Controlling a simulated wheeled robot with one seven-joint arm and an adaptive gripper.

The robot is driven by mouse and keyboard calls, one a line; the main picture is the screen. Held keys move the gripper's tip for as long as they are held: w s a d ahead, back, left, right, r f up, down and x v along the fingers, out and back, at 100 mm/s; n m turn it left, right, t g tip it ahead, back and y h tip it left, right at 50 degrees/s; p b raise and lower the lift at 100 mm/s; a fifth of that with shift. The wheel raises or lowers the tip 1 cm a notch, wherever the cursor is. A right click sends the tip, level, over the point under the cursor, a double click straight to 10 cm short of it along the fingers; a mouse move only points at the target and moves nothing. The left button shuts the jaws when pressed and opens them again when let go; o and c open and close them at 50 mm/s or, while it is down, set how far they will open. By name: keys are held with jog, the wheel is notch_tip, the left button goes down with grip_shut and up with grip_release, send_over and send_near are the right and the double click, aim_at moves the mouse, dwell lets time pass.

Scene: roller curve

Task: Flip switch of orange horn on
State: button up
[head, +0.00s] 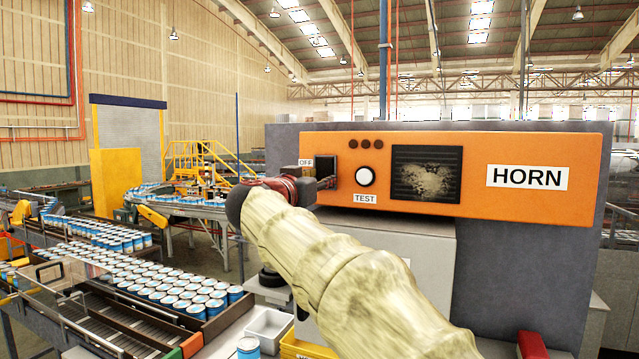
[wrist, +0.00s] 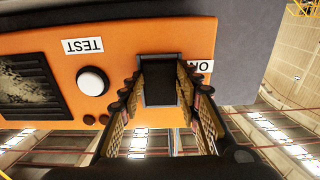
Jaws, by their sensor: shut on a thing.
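The orange horn (head: 480,152) is a long panel with a HORN label, and it fills the upper left of the wrist view (wrist: 50,45). Its switch (wrist: 158,88) is a dark block set in a dark housing (head: 326,162) at the panel's left end. My gripper (head: 328,181) is at the switch, and in the wrist view its two fingers (wrist: 157,98) are shut on the switch from both sides. An OFF label (head: 306,162) is above and left of the housing. Which way the switch is set is not clear.
A white TEST button (head: 365,177) and a dark grille (head: 426,174) lie right of the switch. A grey cabinet (head: 400,245) stands below the panel. Conveyors with many blue cans (head: 165,285) and a white bin (head: 270,325) are at left.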

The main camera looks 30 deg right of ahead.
jog(key=shift+f+h+b, duration=0.25)
jog(key=shift+h+b, duration=0.15)
jog(key=shift+b, duration=0.2)
jog(key=shift+t, duration=0.3)
jog(key=shift+r, duration=0.1)
jog(key=o, duration=1.2)
jog(key=shift+c, duration=0.2)
jog(key=v, duration=1.2)
